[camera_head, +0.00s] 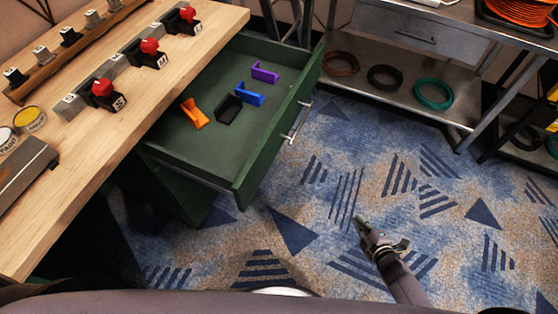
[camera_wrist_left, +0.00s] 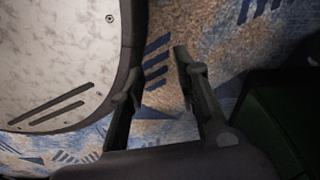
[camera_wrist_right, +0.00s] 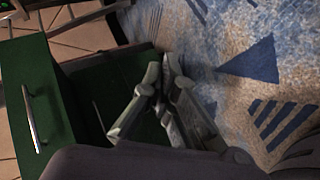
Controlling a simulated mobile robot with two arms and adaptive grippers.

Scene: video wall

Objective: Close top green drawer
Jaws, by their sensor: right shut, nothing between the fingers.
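The top green drawer (camera_head: 275,145) is pulled well out from under the wooden worktop in the head view. Its front bears a metal handle (camera_head: 297,123). Inside lie an orange bracket (camera_head: 194,113), a black one (camera_head: 228,108), a blue one (camera_head: 249,94) and a purple one (camera_head: 265,72). My right gripper (camera_head: 360,222) is shut and empty, to the right of the drawer front and apart from it. In the right wrist view, its fingers (camera_wrist_right: 161,66) show beside green panels with a handle (camera_wrist_right: 32,118). My left gripper (camera_wrist_left: 158,64) is open and empty in the left wrist view.
The wooden worktop (camera_head: 95,140) holds red-knobbed blocks and paint cans. A metal bench (camera_head: 400,100) with cable coils stands at the back right. Patterned carpet (camera_head: 330,190) lies clear in front of the drawer.

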